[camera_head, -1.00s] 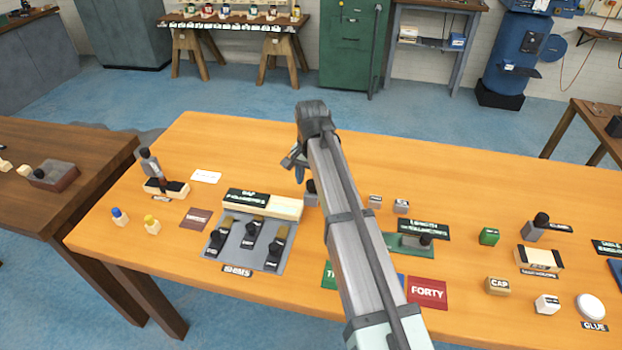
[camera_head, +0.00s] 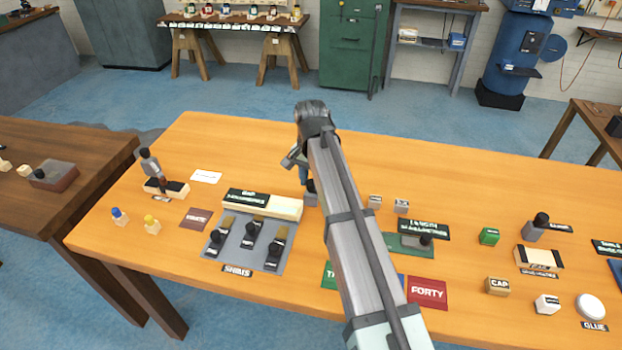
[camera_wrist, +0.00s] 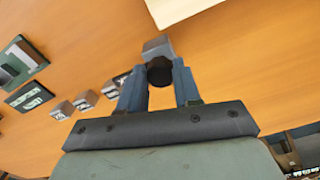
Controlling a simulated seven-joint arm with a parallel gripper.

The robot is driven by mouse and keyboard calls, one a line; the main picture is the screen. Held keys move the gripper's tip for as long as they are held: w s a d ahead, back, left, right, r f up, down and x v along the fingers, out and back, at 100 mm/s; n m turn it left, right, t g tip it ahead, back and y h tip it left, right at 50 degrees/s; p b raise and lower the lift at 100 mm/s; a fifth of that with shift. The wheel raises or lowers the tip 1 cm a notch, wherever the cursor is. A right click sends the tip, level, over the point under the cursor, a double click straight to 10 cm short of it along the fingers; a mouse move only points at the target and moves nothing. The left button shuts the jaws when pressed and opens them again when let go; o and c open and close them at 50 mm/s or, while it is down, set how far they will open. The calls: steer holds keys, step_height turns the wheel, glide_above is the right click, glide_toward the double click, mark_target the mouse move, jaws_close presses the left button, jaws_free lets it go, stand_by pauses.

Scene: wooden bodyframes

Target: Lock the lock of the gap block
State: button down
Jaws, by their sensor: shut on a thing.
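The gap block (camera_head: 285,208) is a long cream block with a black label, at the back of the grey shims board. Its lock (camera_head: 311,200) is a small grey block with a dark round knob, at the block's right end. My gripper (camera_head: 305,181) is down at the lock, partly hidden by my own arm. In the wrist view my gripper (camera_wrist: 160,69) has its two blue fingers shut on the dark knob, with the lock's grey body (camera_wrist: 157,46) just beyond. A cream corner of the gap block (camera_wrist: 178,8) shows at the top edge, close to the lock.
The shims board (camera_head: 238,257) holds several dark-handled shims in front of the gap block. Two small grey cubes (camera_head: 375,201) and a green length fixture (camera_head: 409,243) stand right of my arm. A figure on a base (camera_head: 150,165) stands at left. The table behind is clear.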

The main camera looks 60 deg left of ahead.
steer(key=shift+m, duration=0.3)
steer(key=m, duration=0.5)
steer(key=shift+a, duration=0.1)
steer(key=m, duration=0.6)
steer(key=shift+a+m, duration=0.15)
steer(key=shift+m, duration=0.25)
steer(key=m, duration=0.6)
steer(key=shift+w, duration=0.1)
steer(key=m, duration=0.6)
steer(key=shift+w+m, duration=0.1)
steer(key=shift+m, duration=0.3)
steer(key=c, duration=0.8)
jaws_free()
steer(key=shift+r, duration=0.1)
